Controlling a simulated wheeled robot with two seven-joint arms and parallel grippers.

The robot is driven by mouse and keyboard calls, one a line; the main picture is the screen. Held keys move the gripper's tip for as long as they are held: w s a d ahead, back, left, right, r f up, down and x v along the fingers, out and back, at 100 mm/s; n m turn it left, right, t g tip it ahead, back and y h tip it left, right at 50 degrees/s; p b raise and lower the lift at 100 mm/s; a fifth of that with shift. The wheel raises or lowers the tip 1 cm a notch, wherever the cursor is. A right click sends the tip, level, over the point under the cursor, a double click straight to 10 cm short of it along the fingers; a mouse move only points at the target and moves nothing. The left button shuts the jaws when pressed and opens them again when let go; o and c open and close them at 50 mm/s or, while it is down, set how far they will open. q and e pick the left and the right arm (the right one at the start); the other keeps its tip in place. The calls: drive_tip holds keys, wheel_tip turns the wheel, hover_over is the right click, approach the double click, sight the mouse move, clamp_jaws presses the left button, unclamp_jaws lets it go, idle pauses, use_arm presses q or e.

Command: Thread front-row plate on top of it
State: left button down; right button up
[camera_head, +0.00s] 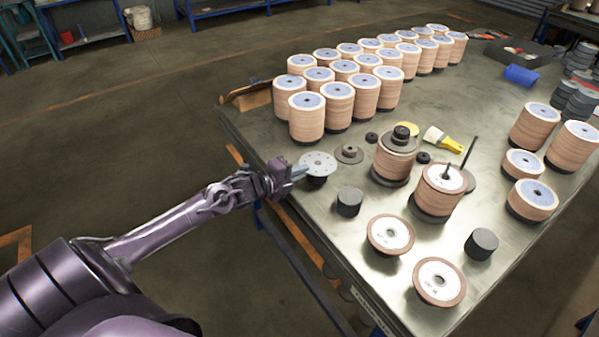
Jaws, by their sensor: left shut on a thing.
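My left gripper (299,172) reaches over the table's left edge and is shut on the rim of a round light-grey plate with small holes (318,161). A dark shape shows under this plate; I cannot tell whether they touch. Another brown stack (395,160) carries dark grey flanges (401,135). Two single discs with white centres, one (390,235) and another (439,281), lie at the front. My right gripper is not in view.
Black cylinders, one (349,202) and another (481,244), stand near the front. A small grey flange (349,153) lies beside the plate. A yellow-handled brush (443,140) lies behind the stacks. Several disc stacks (337,104) fill the back left; more (535,127) stand right.

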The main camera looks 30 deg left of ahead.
use_arm(q)
drive_tip(key=shift+r+p, duration=1.5)
drive_tip(key=shift+r, duration=0.15)
